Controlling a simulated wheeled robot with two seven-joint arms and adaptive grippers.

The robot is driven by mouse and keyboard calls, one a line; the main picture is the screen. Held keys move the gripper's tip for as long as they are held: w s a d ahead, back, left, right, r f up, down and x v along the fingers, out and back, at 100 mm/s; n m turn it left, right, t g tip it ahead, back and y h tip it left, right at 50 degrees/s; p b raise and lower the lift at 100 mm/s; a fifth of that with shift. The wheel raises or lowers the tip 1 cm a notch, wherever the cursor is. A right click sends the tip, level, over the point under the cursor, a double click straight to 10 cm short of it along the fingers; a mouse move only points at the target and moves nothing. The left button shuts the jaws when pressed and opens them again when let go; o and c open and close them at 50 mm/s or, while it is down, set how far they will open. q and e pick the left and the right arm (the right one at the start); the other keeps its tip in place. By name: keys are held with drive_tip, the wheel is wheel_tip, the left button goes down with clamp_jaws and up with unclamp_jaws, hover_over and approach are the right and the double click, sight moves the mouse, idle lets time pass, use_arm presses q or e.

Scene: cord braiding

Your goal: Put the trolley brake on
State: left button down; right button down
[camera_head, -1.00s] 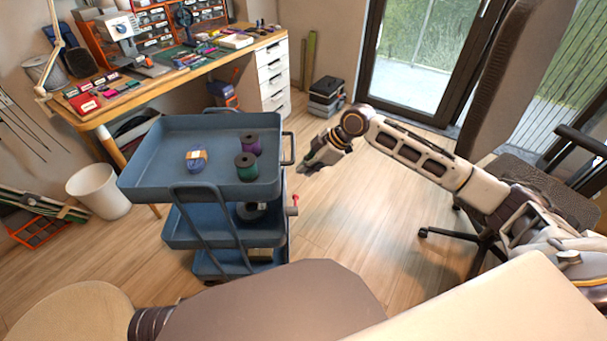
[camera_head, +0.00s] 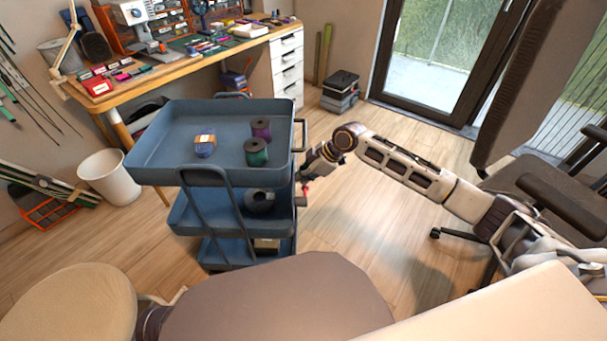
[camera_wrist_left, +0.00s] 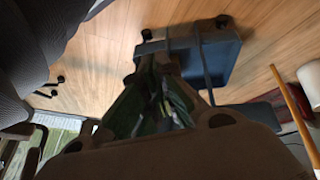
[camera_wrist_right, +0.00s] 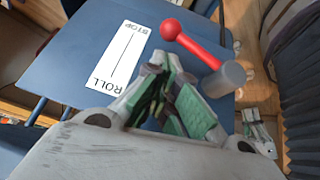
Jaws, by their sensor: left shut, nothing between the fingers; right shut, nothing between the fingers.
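The blue trolley (camera_head: 150,165) stands left of centre in the head view. Its brake lever (camera_head: 304,190) with a red knob sticks out from its right side. In the right wrist view the red lever (camera_wrist_right: 195,42) slants from a grey pivot (camera_wrist_right: 225,78) up to its knob, which appears beside the STOP end of a white STOP/ROLL label (camera_wrist_right: 118,58). My right gripper (camera_head: 307,175) is shut and empty, just above the lever; its fingertips (camera_wrist_right: 158,62) appear below the red rod, contact unclear. My left gripper (camera_wrist_left: 160,62) is shut and empty, seen only in its wrist view.
Spools and a yarn ball lie on the trolley's top tray. A white bin (camera_head: 110,177) stands left of it, a workbench (camera_head: 170,68) behind. An office chair (camera_head: 530,190) is at the right.

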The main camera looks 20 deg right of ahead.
use_arm(q)
drive_tip(key=shift+w+d+f, duration=0.15)
drive_tip(key=shift+d+f, duration=0.05)
drive_tip(key=shift+f, duration=0.5)
use_arm(e)
drive_tip(key=shift+d+f, duration=0.15)
drive_tip(key=shift+f, duration=0.6)
drive_tip(key=shift+w, duration=0.1)
drive_tip(key=shift+f+g+p, duration=0.25)
drive_tip(key=shift+g+p, duration=0.15)
drive_tip(key=shift+p, duration=0.65)
drive_tip(key=shift+f+p, duration=0.25)
drive_tip(key=shift+p, duration=0.15)
use_arm(q)
wheel_tip(320, 180, up, 6)
drive_tip(key=s+a+g+y, duration=0.1)
drive_tip(key=a, duration=0.1)
drive_tip(key=shift+a+p, duration=0.15)
drive_tip(key=shift+p, duration=0.15)
use_arm(e)
drive_tip(key=shift+w+f, duration=0.1)
drive_tip(key=shift+f, duration=0.15)
use_arm(q)
drive_tip(key=shift+f, duration=0.1)
drive_tip(key=shift+r+p, duration=0.8)
drive_tip(key=shift+r, duration=0.05)
use_arm(e)
drive_tip(key=shift+r, duration=0.75)
